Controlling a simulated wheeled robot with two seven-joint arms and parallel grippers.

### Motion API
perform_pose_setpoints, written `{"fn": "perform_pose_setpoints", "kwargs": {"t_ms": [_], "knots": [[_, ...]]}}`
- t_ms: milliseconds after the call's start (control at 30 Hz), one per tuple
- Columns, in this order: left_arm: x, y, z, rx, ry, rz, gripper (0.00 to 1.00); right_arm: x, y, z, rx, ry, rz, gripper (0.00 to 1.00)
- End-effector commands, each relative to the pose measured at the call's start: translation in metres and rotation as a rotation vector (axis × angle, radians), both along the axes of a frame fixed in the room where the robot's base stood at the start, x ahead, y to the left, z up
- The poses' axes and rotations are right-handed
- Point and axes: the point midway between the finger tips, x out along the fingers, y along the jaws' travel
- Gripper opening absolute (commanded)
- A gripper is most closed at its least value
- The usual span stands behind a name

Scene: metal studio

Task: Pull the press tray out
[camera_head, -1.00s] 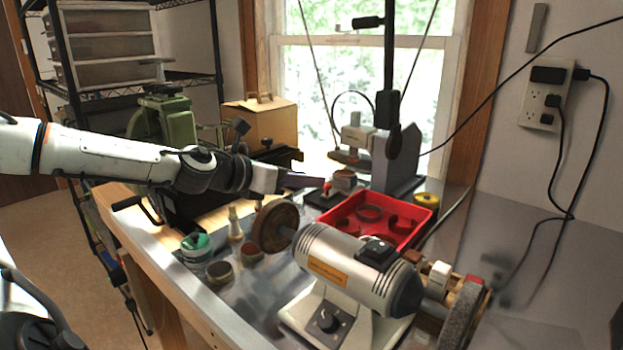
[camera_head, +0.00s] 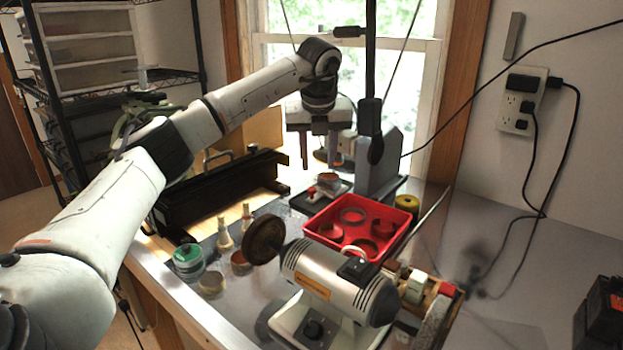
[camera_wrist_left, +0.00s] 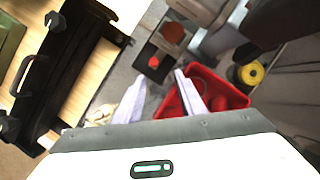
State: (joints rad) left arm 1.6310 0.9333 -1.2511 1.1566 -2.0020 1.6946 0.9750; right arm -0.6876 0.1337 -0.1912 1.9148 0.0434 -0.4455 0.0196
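The press (camera_head: 378,160), grey with a tall black post, stands before the window. My left gripper (camera_head: 318,160) points down above and behind the tray in the head view. Its two pale fingers (camera_wrist_left: 159,77) are apart with nothing between them, and they look clear of the tray. My right gripper is not in view.
A red bin (camera_head: 395,240) with several rings sits just in front of the press, with a yellow roll (camera_head: 407,203) beside it. A bench grinder (camera_head: 335,280) stands nearer. A long black machine (camera_head: 222,190) is on the left. Small bottles and jars stand between.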

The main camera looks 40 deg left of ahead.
Motion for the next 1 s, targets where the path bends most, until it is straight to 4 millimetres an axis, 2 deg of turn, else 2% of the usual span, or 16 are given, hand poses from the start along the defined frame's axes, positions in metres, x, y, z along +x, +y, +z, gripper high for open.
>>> {"fn": "perform_pose_setpoints", "kwargs": {"t_ms": [67, 167, 633, 800, 1000], "knots": [[-0.003, 0.005, 0.008, 0.025, 0.009, 0.049, 0.36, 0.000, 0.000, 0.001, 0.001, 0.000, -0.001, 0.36], [-0.003, 0.009, 0.003, 0.035, 0.015, 0.069, 0.36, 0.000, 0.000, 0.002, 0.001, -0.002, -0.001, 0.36], [0.015, 0.032, -0.070, 0.031, 0.017, 0.063, 0.36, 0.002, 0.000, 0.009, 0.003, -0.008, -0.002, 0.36], [0.019, 0.036, -0.083, 0.030, 0.012, 0.062, 0.36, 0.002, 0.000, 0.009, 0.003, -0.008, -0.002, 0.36], [0.020, 0.037, -0.087, 0.030, 0.012, 0.060, 0.36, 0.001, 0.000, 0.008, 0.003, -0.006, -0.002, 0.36]]}}
